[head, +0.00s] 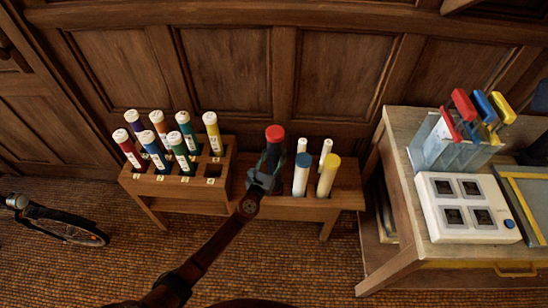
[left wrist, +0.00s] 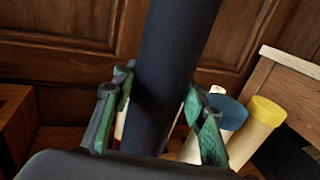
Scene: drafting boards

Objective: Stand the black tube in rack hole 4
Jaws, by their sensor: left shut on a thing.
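The black tube (head: 272,153) with a red cap (head: 274,132) stands roughly upright in my left gripper (head: 265,178). In the left wrist view the dark tube (left wrist: 172,65) runs up between the two green-padded fingers (left wrist: 160,120), which are shut on it. The wooden rack (head: 226,200) is left of the gripper. It holds several white-capped coloured tubes in two rows. An open hole (head: 214,170) shows at the front row's right end. The hole labels are too small to read. The tube's lower end is hidden in the head view. My right gripper is not in view.
A low wooden bench (head: 345,197) beside the rack holds white tubes, a blue-capped tube (head: 302,178) and a yellow-capped tube (head: 328,177), close right of the gripper. A table (head: 400,262) at right carries a white device (head: 468,207) and a clear holder. A panelled wall stands behind.

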